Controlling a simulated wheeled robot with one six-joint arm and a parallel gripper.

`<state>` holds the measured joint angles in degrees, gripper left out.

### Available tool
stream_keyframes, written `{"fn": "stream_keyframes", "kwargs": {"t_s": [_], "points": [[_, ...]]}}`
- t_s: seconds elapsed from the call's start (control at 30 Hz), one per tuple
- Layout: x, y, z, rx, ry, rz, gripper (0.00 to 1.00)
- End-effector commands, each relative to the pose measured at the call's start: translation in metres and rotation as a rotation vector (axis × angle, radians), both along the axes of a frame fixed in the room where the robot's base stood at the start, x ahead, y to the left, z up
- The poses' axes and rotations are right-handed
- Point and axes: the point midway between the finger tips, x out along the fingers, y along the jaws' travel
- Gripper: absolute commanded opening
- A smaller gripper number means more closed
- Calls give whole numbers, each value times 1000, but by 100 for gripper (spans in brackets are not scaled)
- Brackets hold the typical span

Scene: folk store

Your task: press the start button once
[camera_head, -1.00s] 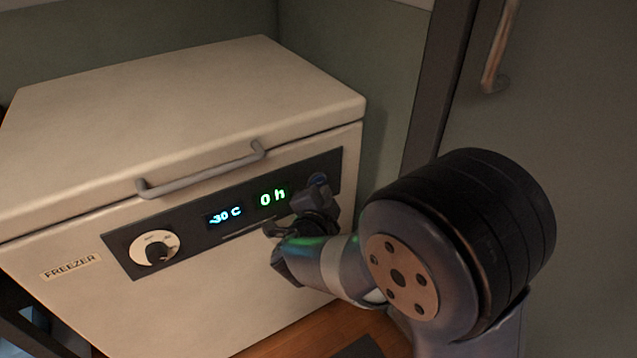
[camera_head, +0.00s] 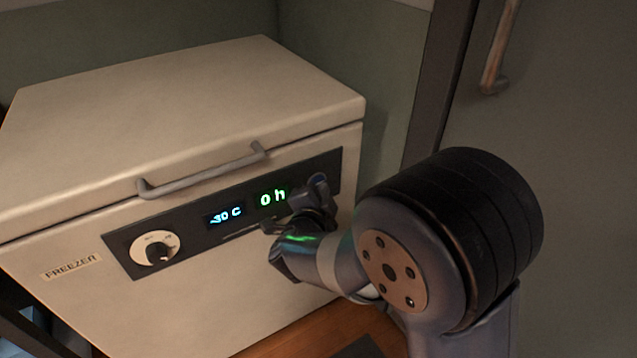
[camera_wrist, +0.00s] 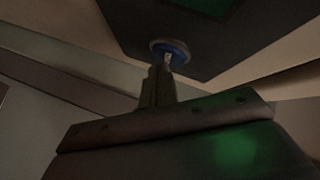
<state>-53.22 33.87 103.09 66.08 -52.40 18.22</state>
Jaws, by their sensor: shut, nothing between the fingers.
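The freezer (camera_head: 200,290) is a white chest with a dark control panel (camera_head: 120,243) on its front. In the wrist view a round blue button (camera_wrist: 178,47) sits on the dark panel (camera_wrist: 120,22). My gripper (camera_wrist: 167,62) is shut and empty, its fingertips in front of the button and overlapping it in the picture. Whether they touch it I cannot tell. In the head view my gripper (camera_head: 318,184) is at the right part of the panel, and it hides the button there.
The panel carries a white-ringed dial (camera_head: 140,247), a blue "-30 C" display (camera_head: 226,216) and a green "0 h" display (camera_head: 272,197). A grey lid handle (camera_head: 200,174) sticks out above the panel. A door with a handle (camera_head: 498,55) stands at the right.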

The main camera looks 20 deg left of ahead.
Motion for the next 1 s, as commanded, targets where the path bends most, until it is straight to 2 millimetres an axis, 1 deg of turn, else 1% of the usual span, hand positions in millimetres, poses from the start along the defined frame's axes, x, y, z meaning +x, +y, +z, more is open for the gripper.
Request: {"fn": "stream_keyframes", "kwargs": {"t_s": [1.0], "points": [[5,7,0,0,-1,1,0]]}}
